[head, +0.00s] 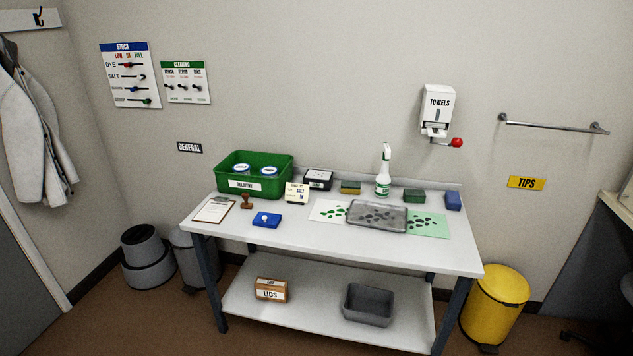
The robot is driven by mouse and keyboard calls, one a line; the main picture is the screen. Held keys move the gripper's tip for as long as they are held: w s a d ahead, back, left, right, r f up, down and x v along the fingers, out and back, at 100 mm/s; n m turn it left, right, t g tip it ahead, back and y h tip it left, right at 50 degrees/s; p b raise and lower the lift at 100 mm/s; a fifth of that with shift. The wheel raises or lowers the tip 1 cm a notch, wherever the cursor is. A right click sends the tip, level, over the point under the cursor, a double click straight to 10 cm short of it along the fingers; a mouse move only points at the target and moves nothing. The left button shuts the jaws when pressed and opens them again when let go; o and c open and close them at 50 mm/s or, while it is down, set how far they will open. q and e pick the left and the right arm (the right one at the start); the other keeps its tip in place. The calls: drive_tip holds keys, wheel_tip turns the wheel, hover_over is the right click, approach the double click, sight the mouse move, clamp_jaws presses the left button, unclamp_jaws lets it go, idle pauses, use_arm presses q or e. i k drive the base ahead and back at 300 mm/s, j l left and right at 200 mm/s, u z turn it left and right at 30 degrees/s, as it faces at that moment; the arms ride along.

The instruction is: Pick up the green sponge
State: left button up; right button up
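A small dark green block, which looks like the green sponge (414,196), lies at the back right of the white bench (450,258). It is between the spray bottle (383,174) and a blue block (453,200), apart from both. A block with a yellowish side and a darker green top (350,187) lies left of the bottle. Neither of my grippers shows in the head view.
A grey tray (377,217) lies in front of the green sponge, over white and green spotted sheets. A green delivery bin (254,172), clipboard (214,209), stamp (247,201) and blue pad (267,220) occupy the left. The bench's front strip is clear.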

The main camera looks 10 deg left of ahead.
sight(414, 196)
drive_tip(key=u, duration=0.45)
drive_tip(key=i+l+u, duration=0.25)
drive_tip(key=u, duration=0.2)
drive_tip(key=i+l+u, duration=0.15)
drive_tip(key=l+u, duration=0.35)
drive_tip(key=i+l+u, duration=0.15)
drive_tip(key=l, duration=0.4)
drive_tip(key=l+u, duration=0.15)
drive_tip(key=l, duration=0.4)
drive_tip(key=i+l, duration=0.1)
drive_tip(key=l, duration=0.65)
drive_tip(key=i+l, duration=0.15)
drive_tip(key=l, duration=0.25)
